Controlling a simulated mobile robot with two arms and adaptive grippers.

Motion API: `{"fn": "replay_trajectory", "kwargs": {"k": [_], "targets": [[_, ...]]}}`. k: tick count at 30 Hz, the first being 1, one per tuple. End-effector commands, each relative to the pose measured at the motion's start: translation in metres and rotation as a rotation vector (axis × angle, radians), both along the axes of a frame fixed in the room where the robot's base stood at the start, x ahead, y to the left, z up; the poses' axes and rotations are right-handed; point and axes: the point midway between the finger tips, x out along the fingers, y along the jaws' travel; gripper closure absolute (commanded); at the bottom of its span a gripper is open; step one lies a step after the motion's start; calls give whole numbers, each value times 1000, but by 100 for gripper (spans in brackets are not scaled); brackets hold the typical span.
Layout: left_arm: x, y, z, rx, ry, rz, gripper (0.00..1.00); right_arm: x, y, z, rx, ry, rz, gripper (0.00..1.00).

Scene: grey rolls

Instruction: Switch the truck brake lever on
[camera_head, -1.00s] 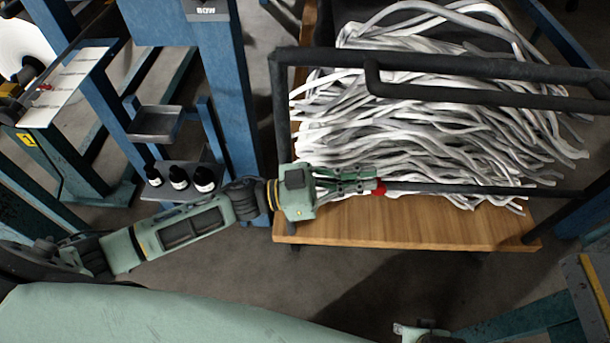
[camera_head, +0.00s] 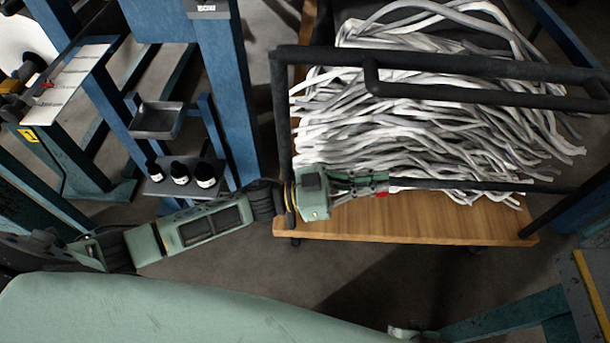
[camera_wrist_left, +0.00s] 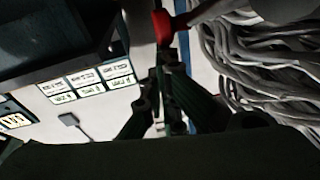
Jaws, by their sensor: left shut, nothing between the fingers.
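The truck is a cart with a wooden deck (camera_head: 430,224) and black tubular rails (camera_head: 440,63). A small red tip (camera_head: 382,194) shows at its near side, mostly covered by my left fingers; I take it for the brake lever's end. In the left wrist view, the red tip (camera_wrist_left: 162,27) sits on a dark rod, just beyond my fingertips. My left gripper (camera_head: 386,181) is shut and empty, over or against the red tip; contact cannot be told. It also shows in the left wrist view (camera_wrist_left: 165,62).
Grey-white rolls (camera_head: 430,125) lie heaped on the cart. A blue post (camera_head: 225,95) stands left of it, with a small shelf of dark bottles (camera_head: 180,173). A grey tray (camera_head: 158,120) is above them. Bare floor shows in front of the deck.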

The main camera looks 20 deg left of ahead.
Motion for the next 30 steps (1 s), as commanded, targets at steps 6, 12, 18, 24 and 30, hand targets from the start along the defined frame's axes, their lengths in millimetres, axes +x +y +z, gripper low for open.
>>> {"fn": "replay_trajectory", "kwargs": {"k": [6, 12, 18, 24, 30], "targets": [[0, 0, -1, 1, 1, 0, 100, 0, 0, 0, 0, 0, 0, 64], [-5, 11, -4, 4, 4, 0, 100, 1, 1, 0, 1, 0, 0, 64], [-19, 48, -12, 6, 5, 1, 100, 0, 0, 0, 1, 0, 0, 64], [-33, 85, -18, 3, 3, 1, 100, 0, 0, 0, 1, 1, 0, 64], [-41, 106, -22, 1, 1, 1, 100, 0, 0, 0, 0, 1, 0, 64]]}}
